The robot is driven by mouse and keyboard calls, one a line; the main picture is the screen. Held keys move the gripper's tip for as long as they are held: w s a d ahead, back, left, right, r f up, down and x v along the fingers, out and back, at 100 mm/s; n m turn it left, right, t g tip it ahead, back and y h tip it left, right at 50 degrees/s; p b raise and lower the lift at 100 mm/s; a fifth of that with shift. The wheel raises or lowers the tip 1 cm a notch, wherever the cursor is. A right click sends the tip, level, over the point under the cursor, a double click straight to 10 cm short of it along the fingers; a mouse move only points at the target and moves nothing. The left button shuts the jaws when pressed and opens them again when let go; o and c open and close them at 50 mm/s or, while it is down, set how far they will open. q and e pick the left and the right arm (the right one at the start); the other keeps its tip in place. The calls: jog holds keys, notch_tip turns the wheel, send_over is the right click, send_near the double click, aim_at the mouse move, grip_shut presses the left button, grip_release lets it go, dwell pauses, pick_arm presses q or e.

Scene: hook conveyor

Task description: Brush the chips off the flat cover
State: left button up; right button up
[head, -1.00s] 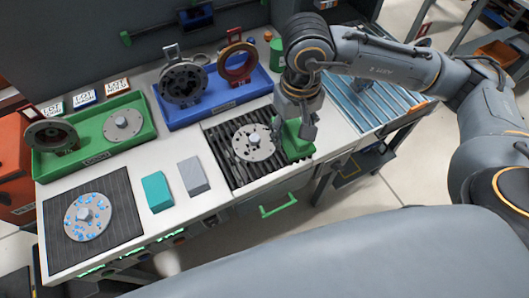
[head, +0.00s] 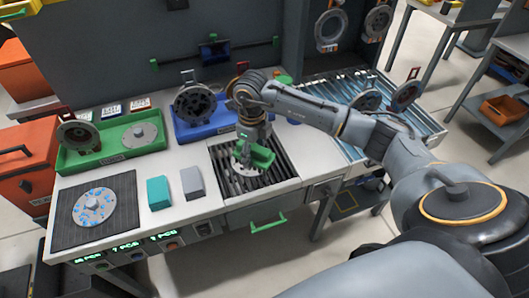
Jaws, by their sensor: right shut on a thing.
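My right gripper (head: 250,141) is shut on a green brush-like block (head: 262,157) over the dark slatted grate (head: 283,178). A grey flat cover (head: 239,167) lies on the grate under the block. The block and gripper hide much of the cover, so its chips cannot be made out. I cannot tell whether the block touches it. Another grey disc (head: 97,207) with a raised hub and blue specks lies on a dark mat (head: 124,232) at the left. My left gripper is not in view.
A teal block (head: 159,193) and a grey block (head: 192,183) stand between mat and grate. Behind are a green tray (head: 72,166) and a blue tray (head: 187,139) with round parts. A roller conveyor (head: 420,120) is at the right. A green drawer handle (head: 268,222) sticks out in front.

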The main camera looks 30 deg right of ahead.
jog(key=d+f+m+b, duration=0.1)
jog(key=f+m, duration=0.1)
jog(key=f, duration=0.1)
jog(key=d+f+m+b, duration=0.1)
jog(key=d+f+m, duration=0.1)
jog(key=f+m, duration=0.1)
jog(key=d+f+m+b, duration=0.1)
jog(key=f+m+b, duration=0.1)
jog(key=f+m, duration=0.1)
jog(key=shift+w+d+f, duration=0.15)
jog(key=shift+w+f, duration=0.15)
jog(key=shift+w, duration=0.1)
jog(key=shift+f, duration=0.25)
pick_arm(q)
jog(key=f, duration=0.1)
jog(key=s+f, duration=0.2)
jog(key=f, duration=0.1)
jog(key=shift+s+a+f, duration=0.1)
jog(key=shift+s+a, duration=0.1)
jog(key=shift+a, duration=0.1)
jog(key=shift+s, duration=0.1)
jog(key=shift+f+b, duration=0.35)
jog(key=shift+b, duration=0.1)
pick_arm(e)
jog(key=shift+f, duration=0.35)
